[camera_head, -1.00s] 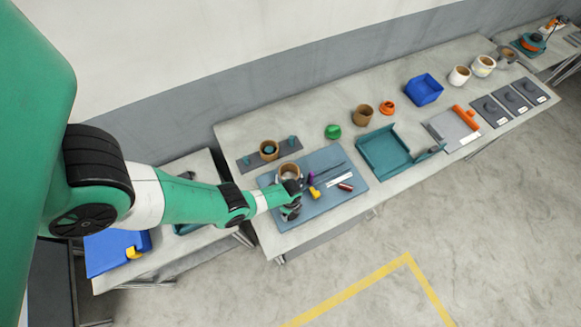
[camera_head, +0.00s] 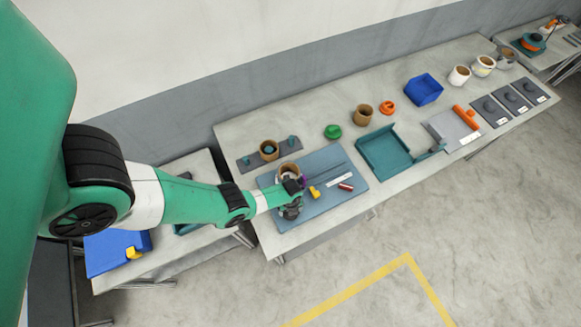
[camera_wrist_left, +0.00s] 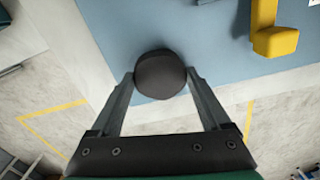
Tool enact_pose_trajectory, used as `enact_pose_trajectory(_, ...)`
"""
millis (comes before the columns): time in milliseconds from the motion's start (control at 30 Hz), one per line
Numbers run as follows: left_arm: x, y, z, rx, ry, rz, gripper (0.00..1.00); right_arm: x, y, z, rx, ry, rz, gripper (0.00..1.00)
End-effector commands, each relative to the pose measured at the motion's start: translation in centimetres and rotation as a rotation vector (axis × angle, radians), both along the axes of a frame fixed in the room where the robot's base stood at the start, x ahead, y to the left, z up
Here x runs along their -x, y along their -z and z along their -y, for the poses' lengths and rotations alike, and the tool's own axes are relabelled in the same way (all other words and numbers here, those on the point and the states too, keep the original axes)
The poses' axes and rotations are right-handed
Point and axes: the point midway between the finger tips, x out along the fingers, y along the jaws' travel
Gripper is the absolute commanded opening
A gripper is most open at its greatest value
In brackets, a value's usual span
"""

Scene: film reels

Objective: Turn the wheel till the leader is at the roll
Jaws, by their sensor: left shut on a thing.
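My left gripper (camera_wrist_left: 160,82) is shut on a dark round knob (camera_wrist_left: 160,75), with one finger on each side of it in the left wrist view. In the head view the left gripper (camera_head: 292,208) is over the near left part of a blue-grey mat (camera_head: 325,203). A brown-rimmed roll (camera_head: 288,168) stands just behind it, partly covered by the wrist. A small purple piece (camera_head: 303,182) shows close beside the wrist and roll; I cannot tell whether it touches the roll. The wheel under the knob is hidden. My right gripper is not in view.
A yellow piece (camera_head: 314,192), a white strip (camera_head: 339,180) and a red piece (camera_head: 346,187) lie on the mat. A teal tray (camera_head: 388,155) stands to the right.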

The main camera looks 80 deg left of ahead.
Motion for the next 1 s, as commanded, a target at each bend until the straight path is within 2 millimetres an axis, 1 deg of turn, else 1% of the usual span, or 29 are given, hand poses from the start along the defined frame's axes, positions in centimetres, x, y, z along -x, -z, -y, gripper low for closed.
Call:
enact_pose_trajectory(467, 0.0, 0.0, 0.0, -0.001, 0.025, -0.001, 0.25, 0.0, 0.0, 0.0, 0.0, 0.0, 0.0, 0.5)
enact_pose_trajectory(500, 0.0, 0.0, 0.0, -0.001, 0.025, -0.001, 0.82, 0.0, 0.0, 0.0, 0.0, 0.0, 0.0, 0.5)
enact_pose_trajectory(600, 0.0, 0.0, 0.0, -0.001, 0.025, -0.001, 1.0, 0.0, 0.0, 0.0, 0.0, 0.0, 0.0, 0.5)
enact_pose_trajectory(867, 0.0, -0.2, 0.0, -0.001, 0.023, -0.001, 1.0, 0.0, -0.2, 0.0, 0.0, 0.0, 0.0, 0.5)
enact_pose_trajectory(967, 0.0, -1.0, 0.0, -0.001, 0.023, 0.0, 1.0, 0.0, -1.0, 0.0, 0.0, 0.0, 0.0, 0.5)
enact_pose_trajectory(1000, -0.1, -1.6, 0.0, -0.001, 0.024, 0.0, 1.0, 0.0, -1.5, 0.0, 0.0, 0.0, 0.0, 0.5)
